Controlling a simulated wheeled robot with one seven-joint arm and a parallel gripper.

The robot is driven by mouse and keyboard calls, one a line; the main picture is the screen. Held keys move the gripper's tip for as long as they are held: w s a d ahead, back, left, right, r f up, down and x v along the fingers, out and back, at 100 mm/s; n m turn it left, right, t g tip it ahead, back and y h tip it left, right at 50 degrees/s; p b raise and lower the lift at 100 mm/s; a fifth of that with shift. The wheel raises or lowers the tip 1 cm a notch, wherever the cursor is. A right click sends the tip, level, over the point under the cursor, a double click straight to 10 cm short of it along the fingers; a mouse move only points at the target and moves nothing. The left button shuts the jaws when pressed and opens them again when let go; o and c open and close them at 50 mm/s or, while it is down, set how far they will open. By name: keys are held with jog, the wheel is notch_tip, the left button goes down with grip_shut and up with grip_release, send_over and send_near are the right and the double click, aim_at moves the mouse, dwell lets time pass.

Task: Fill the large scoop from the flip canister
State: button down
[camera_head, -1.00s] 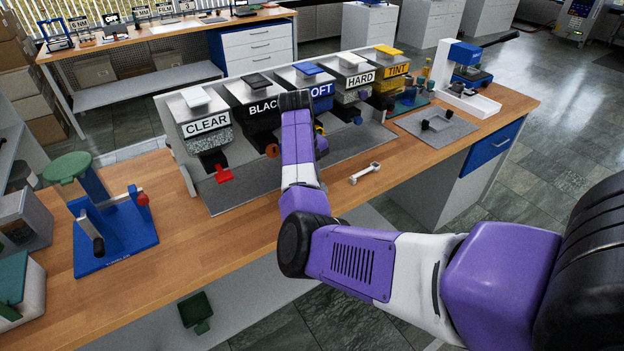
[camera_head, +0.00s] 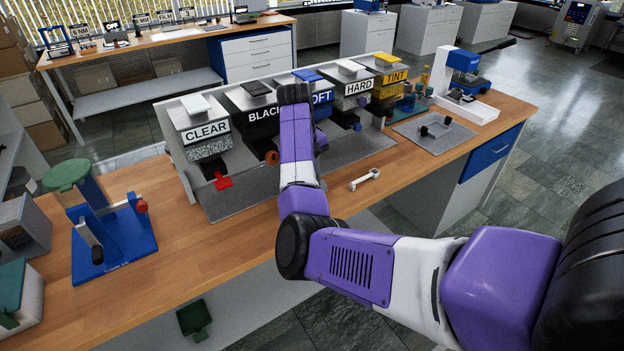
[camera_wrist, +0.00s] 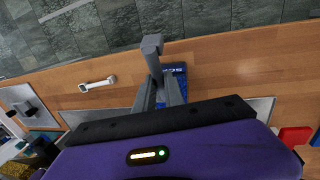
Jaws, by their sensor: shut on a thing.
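A row of canisters stands on the bench, labelled CLEAR (camera_head: 205,133), BLACK, SOFT (camera_head: 322,97), HARD (camera_head: 358,84) and TINT (camera_head: 395,78). The CLEAR one has a red flap (camera_head: 222,181) below it. I cannot tell which is the flip canister. My gripper is hidden behind my arm in the head view. In the wrist view my gripper (camera_wrist: 155,82) is shut, its grey fingers close together over the bench. The held thing, seemingly the large scoop, is mostly hidden and cannot be clearly separated from the fingers. A blue lettered piece (camera_wrist: 176,70) shows behind the fingers.
A small white tool (camera_head: 365,180) lies near the bench's front edge, apart from my arm. A blue-based press (camera_head: 115,240) stands left. A grey mat (camera_head: 435,130) and a blue-and-white device (camera_head: 465,75) are at the right. Bare wood lies between the left press and canisters.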

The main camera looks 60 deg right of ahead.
jog(key=shift+r+t+h, duration=1.4)
jog(key=shift+r+t, duration=0.1)
jog(key=shift+t, duration=0.4)
